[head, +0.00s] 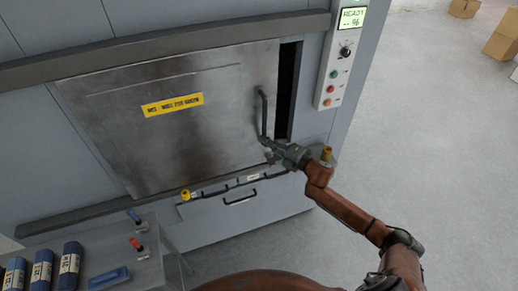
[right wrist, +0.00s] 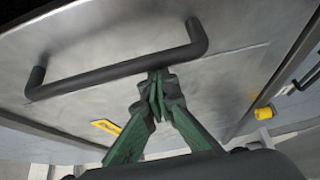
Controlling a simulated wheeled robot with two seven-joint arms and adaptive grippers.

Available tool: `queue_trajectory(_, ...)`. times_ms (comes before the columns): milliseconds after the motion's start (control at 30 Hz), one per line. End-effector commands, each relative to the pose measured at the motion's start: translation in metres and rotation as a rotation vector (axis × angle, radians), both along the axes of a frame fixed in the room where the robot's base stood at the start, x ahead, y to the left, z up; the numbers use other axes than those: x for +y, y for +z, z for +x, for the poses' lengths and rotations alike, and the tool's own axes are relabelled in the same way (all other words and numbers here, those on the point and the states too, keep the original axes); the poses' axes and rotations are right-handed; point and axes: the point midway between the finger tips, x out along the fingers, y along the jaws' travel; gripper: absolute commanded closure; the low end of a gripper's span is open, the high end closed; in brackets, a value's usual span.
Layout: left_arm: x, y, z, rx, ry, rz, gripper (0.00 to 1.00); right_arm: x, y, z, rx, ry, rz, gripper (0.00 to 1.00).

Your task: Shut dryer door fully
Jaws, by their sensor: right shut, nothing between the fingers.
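The dryer door (head: 205,140) is a large grey metal panel with a yellow label, set between two dark horizontal rails. A dark narrow opening (head: 287,90) shows along its right edge. The door's dark bar handle (head: 263,112) stands upright near that edge. My right gripper (head: 267,144) is at the handle's lower end. In the right wrist view my green fingers (right wrist: 157,92) are shut together, with their tips right at the handle bar (right wrist: 115,72) and not around it. Whether they touch it I cannot tell. My left gripper is out of view.
A control panel (head: 344,60) with a lit display and buttons is right of the opening. A drawer handle (head: 240,197) sits below the door.

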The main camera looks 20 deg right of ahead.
Motion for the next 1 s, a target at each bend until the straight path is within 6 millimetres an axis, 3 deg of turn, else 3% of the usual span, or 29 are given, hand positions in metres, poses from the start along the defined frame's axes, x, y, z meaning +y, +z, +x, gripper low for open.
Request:
queue_trajectory(33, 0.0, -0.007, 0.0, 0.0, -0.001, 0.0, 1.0, -0.02, -0.002, 0.005, 0.0, -0.008, -0.008, 1.0)
queue_trajectory(200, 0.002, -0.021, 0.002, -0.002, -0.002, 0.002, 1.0, -0.068, -0.003, 0.008, 0.001, 0.001, -0.006, 1.0)
queue_trajectory(500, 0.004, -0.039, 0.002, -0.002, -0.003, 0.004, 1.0, -0.131, -0.003, 0.007, 0.002, 0.003, -0.003, 1.0)
queue_trajectory(700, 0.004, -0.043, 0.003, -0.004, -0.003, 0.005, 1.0, -0.148, -0.001, 0.007, 0.002, 0.005, -0.001, 1.0)
queue_trajectory(1000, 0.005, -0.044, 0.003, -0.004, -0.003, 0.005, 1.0, -0.155, -0.001, 0.006, 0.003, 0.0, -0.001, 1.0)
